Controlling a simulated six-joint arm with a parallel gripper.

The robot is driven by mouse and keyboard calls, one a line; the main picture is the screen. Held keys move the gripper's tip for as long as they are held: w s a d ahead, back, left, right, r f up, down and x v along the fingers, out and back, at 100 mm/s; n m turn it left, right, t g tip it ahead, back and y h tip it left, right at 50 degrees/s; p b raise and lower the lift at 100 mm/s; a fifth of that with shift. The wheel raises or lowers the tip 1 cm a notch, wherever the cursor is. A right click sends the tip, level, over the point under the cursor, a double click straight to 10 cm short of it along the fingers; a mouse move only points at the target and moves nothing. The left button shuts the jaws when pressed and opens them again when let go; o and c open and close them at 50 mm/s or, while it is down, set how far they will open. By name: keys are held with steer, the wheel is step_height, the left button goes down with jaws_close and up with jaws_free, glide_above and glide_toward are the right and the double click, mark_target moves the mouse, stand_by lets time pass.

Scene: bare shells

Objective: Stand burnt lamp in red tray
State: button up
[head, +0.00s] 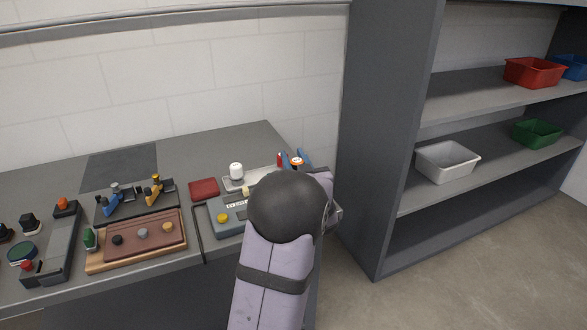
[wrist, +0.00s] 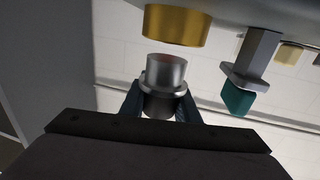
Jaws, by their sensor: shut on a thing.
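In the wrist view my gripper (wrist: 160,103) is shut on a silver, collared cylinder with a dark lower part, which I take to be the burnt lamp (wrist: 167,72). A trace of red shows at its end. In the head view a small flat red tray (head: 204,188) lies on the bench, left of the grey panel. My arm hides much of the bench's right end there. Blue parts around an orange and white piece (head: 297,161) show just beyond my arm; I cannot tell whether these are my fingers and the lamp.
A grey panel (head: 232,222) with a yellow knob, a white lamp (head: 236,171) and a wooden tray (head: 95,265) crowd the bench. In the wrist view a gold cylinder (wrist: 176,25) and a teal-ended piece (wrist: 237,98) are close. Shelves with a red bin (head: 533,73) stand right.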

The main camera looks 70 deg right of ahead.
steer(key=shift+f, duration=1.65)
steer(key=shift+f, duration=0.15)
steer(key=o, duration=1)
steer(key=shift+o, duration=0.2)
steer(key=shift+f, duration=0.1)
steer(key=v, duration=0.3)
steer(key=b+v, duration=0.1)
steer(key=v, duration=0.2)
steer(key=shift+s+d+r, duration=0.1)
steer(key=shift+r, duration=0.1)
steer(key=shift+o, duration=0.5)
steer(key=shift+s+a, duration=0.4)
steer(key=shift+a, duration=0.2)
